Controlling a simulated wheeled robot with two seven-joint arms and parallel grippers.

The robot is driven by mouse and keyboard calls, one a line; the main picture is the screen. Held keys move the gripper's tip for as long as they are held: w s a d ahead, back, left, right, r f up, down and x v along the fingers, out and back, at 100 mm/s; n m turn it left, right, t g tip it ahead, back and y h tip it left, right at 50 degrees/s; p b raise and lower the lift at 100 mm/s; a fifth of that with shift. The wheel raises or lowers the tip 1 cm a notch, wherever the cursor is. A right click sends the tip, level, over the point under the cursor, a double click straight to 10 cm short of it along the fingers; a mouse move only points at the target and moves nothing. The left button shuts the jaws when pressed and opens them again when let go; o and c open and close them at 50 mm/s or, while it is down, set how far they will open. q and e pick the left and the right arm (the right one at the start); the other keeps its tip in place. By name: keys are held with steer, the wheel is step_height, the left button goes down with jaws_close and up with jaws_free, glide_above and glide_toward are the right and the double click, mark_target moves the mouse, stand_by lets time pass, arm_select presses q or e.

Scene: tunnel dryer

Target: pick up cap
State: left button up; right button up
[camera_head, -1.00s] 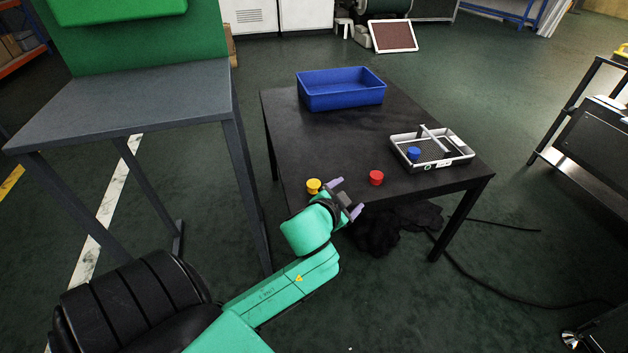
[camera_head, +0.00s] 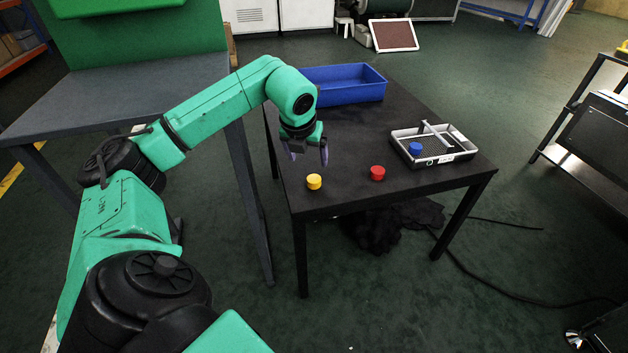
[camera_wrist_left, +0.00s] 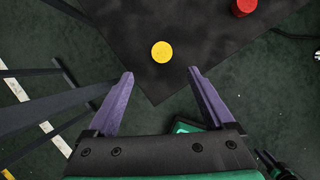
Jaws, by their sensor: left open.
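A yellow cap (camera_head: 314,181) stands near the front left corner of the black table. A red cap (camera_head: 377,173) stands to its right, and a blue cap (camera_head: 415,148) is in the grey tray. My left gripper (camera_head: 308,158) is open and empty, pointing down above the table near the yellow cap. In the left wrist view the yellow cap (camera_wrist_left: 161,52) lies beyond and between the open purple fingers (camera_wrist_left: 160,80), apart from them. The red cap (camera_wrist_left: 243,7) is at the top right there.
The grey tray (camera_head: 462,154) with a handle stands at the table's right. A blue bin (camera_head: 350,92) stands at the back, partly behind my left arm. The black table (camera_head: 350,195) is clear around the caps. A grey table (camera_head: 60,115) stands at the left.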

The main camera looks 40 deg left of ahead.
mark_target(314, 179)
arm_select(q)
steer(key=b+x, duration=0.1)
steer(key=x, duration=1)
steer(key=shift+d+f, duration=0.15)
steer(key=shift+f, duration=0.15)
steer(key=shift+r, duration=0.15)
jaws_close()
arm_select(e)
steer(key=r, duration=0.4)
steer(key=shift+w+a+r, duration=0.3)
steer(key=shift+w+a, duration=0.1)
